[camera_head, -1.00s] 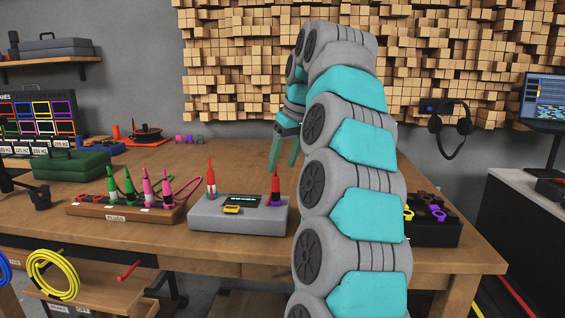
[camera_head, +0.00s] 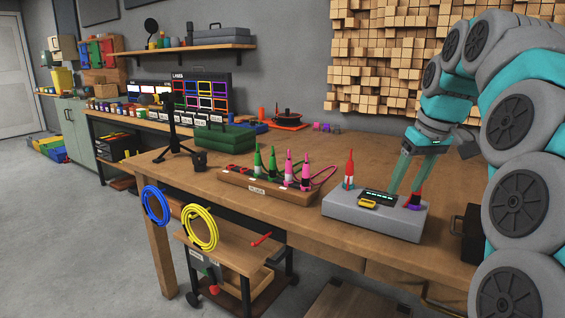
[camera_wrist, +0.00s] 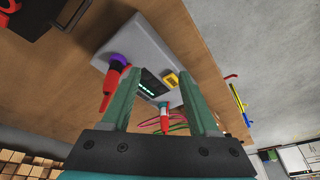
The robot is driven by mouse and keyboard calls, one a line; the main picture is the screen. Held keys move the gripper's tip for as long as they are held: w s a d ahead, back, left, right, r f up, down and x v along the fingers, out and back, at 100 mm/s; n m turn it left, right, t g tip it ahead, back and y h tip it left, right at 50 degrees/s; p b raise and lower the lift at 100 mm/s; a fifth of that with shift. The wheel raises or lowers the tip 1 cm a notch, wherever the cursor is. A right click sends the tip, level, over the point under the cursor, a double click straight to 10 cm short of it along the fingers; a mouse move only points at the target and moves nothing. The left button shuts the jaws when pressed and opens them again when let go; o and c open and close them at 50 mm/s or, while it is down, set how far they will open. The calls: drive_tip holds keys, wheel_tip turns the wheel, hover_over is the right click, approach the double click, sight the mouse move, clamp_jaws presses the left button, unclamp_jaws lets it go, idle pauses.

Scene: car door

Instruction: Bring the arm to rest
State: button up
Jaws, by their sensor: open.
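My arm stands at the right of the head view, with its upper links bending down to the left. My gripper (camera_head: 409,188) is open and empty. Its two green fingers point down in front of or above the grey box (camera_head: 345,213) on the wooden workbench; the exact gap cannot be told. The box has a lit display (camera_head: 379,197), a yellow part (camera_head: 367,204), a red plug (camera_head: 349,170) and a red and purple plug (camera_head: 413,201). In the wrist view the grey box (camera_wrist: 150,40) shows beyond and between the fingers (camera_wrist: 160,105).
A wooden plug rack (camera_head: 262,189) with green and pink plugs stands left of the box. A green case (camera_head: 224,138) lies further back. Blue (camera_head: 147,205) and yellow (camera_head: 187,230) cable coils hang at the bench's front. Open floor (camera_head: 70,235) lies to the left.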

drive_tip(key=s+a+f+g, duration=0.2)
drive_tip(key=s+a+f, duration=0.4)
drive_tip(key=s+f, duration=0.3)
drive_tip(key=s+a+f+g, duration=0.2)
drive_tip(key=s+a+f, duration=0.4)
drive_tip(key=s, duration=0.6)
drive_tip(key=s+f+m+g+h, duration=0.1)
drive_tip(key=s+f+m, duration=0.1)
drive_tip(key=s+f, duration=0.9)
drive_tip(key=s, duration=0.2)
drive_tip(key=shift+s+d+f+m, duration=0.3)
drive_tip(key=shift+s, duration=0.1)
drive_tip(key=shift+c, duration=0.3)
